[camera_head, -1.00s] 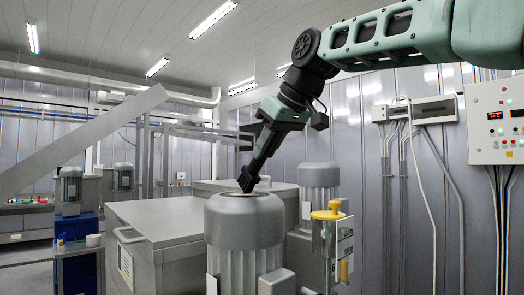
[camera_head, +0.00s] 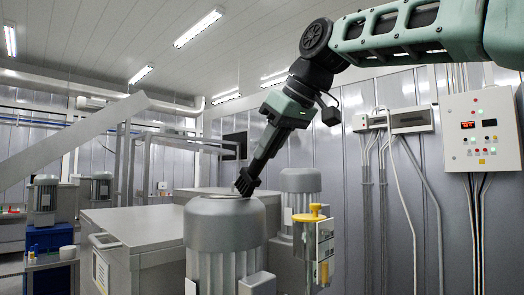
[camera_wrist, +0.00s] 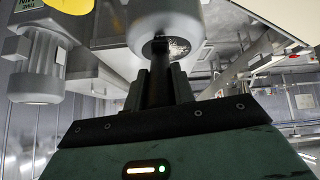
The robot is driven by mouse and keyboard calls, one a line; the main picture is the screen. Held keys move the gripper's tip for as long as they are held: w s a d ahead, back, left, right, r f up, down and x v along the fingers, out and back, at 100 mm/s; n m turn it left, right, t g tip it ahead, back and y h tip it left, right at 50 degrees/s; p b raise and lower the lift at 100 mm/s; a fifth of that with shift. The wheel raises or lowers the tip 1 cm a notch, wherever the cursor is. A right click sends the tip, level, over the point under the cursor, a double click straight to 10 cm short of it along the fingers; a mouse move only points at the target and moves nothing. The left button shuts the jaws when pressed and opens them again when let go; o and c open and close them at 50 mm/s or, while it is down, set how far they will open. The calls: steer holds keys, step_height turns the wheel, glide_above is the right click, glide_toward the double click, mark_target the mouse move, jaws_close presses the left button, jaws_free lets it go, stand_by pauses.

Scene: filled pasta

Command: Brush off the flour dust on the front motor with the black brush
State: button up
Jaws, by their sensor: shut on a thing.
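The front motor (camera_head: 222,232) is a grey upright cylinder with a domed cap and ribbed sides. A pale, speckled dust patch shows on its dark round top in the wrist view (camera_wrist: 179,47). My gripper (camera_head: 264,158) is shut on the black brush (camera_head: 246,184), which tilts down and left with its bristles at the right part of the motor's top. Whether the bristles touch the surface is hard to tell. In the wrist view the brush's dark shaft (camera_wrist: 161,72) runs from between my fingers to the motor top, hiding part of it.
A second grey motor (camera_head: 300,181) stands behind to the right. A yellow-capped unit (camera_head: 311,214) stands close to the front motor's right. A large grey metal box (camera_head: 140,222) lies to the left. A control panel (camera_head: 480,132) hangs on the right wall.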

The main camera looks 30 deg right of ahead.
steer(key=shift+s+d, duration=0.1)
steer(key=shift+s, duration=0.3)
steer(key=shift+s+a+f, duration=0.1)
steer(key=shift+s+a, duration=0.05)
steer(key=shift+a, duration=0.4)
steer(key=shift+w+a+r+p, duration=0.1)
steer(key=shift+w+a+p, duration=0.25)
steer(key=shift+w, duration=0.65)
steer(key=shift+w+a+r+p, duration=0.1)
steer(key=shift+w+a+p, duration=0.25)
steer(key=shift+w, duration=0.6)
steer(key=shift+w+a+p, duration=0.25)
steer(key=shift+w+p, duration=0.15)
steer(key=shift+w, duration=0.6)
steer(key=shift+s+b, duration=1.25)
steer(key=shift+s, duration=2.05)
steer(key=w+a+p, duration=0.3)
steer(key=w+p, duration=0.1)
steer(key=w, duration=0.5)
steer(key=shift+w+a+f, duration=0.15)
steer(key=shift+w+a, duration=0.15)
steer(key=shift+w, duration=0.1)
